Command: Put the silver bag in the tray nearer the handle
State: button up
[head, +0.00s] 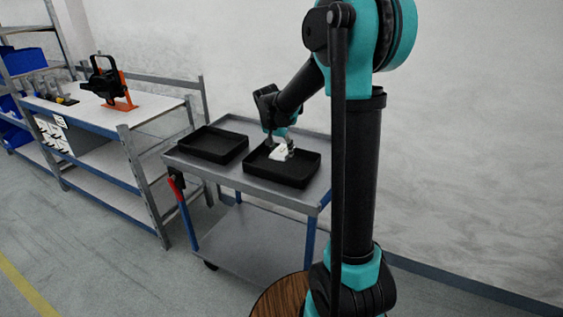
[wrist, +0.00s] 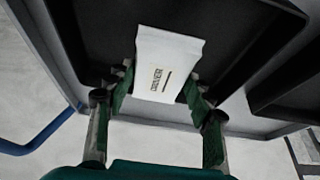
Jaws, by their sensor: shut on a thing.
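The silver bag (head: 278,153) looks pale, almost white, with dark print on its face in the wrist view (wrist: 165,65). My gripper (head: 280,143) is shut on it, with the green-lined fingers (wrist: 157,90) on either side of its lower end. The bag is at the right black tray (head: 290,178), within its rim as seen from the head; I cannot tell whether it touches the tray floor. The left black tray (head: 213,157) looks empty. A red handle-like part (head: 176,184) is at the cart's left front corner, closer to the left tray.
Both trays stand on a grey cart (head: 248,187) with a lower shelf (head: 245,240). A workbench (head: 150,101) with a black and orange device (head: 107,82) stands left of it. A round wooden top (head: 278,297) is in front. A wall is behind the cart.

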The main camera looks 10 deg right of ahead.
aim_at(282, 168)
jog(key=shift+f, duration=2.75)
jog(key=o, duration=1.2)
jog(key=v, duration=1.2)
jog(key=shift+r, duration=0.1)
